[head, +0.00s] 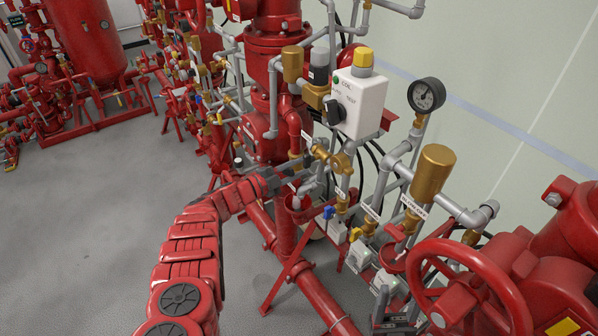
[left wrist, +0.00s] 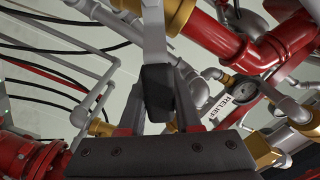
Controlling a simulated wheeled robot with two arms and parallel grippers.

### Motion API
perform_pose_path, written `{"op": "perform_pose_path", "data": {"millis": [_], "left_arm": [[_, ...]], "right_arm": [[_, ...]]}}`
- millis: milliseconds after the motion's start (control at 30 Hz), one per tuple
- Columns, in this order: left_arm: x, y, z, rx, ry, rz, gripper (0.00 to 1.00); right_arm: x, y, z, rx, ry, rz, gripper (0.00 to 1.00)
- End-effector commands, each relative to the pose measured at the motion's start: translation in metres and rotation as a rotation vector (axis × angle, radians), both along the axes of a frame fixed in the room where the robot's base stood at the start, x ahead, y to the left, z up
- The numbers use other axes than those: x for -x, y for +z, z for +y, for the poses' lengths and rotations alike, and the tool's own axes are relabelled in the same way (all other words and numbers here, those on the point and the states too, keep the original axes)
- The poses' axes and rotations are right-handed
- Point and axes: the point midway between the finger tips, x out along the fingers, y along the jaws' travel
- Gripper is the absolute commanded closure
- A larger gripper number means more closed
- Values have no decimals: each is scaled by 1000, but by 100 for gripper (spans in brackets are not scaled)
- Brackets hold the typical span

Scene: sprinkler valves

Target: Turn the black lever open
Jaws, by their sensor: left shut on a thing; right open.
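The black lever (left wrist: 158,88) shows in the left wrist view, with a grey metal stem running up from it. My left gripper (left wrist: 160,100) has its two fingers on either side of the black end and is shut on it. In the head view, my left gripper (head: 283,181) is at the end of the red arm, among the pipes left of centre; the lever is hard to make out there. My right gripper (head: 394,312) shows at the bottom edge, dark, open and with nothing seen in it, left of the red handwheel.
A white control box (head: 360,103) with a black knob stands above. A pressure gauge (head: 426,95), a brass cylinder (head: 432,173) and a red handwheel (head: 470,290) are at the right. A RELIEF tag (left wrist: 229,101) hangs near the left gripper. Grey floor (head: 110,230) is open at the left.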

Motion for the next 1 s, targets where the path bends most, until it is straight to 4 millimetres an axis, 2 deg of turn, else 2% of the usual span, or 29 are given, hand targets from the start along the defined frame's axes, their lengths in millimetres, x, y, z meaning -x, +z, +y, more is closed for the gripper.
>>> {"op": "perform_pose_path", "data": {"millis": [567,600,733,767,1000], "left_arm": [[-2,4,2,25,1,32,100],[-2,4,2,25,1,32,64],[-2,4,2,25,1,32,41],[-2,4,2,25,1,32,38],[-2,4,2,25,1,32,38]], "right_arm": [[0,-1,0,0,0,0,43],[0,-1,0,0,0,0,43],[0,-1,0,0,0,0,43],[0,-1,0,0,0,0,43],[0,-1,0,0,0,0,43]]}}
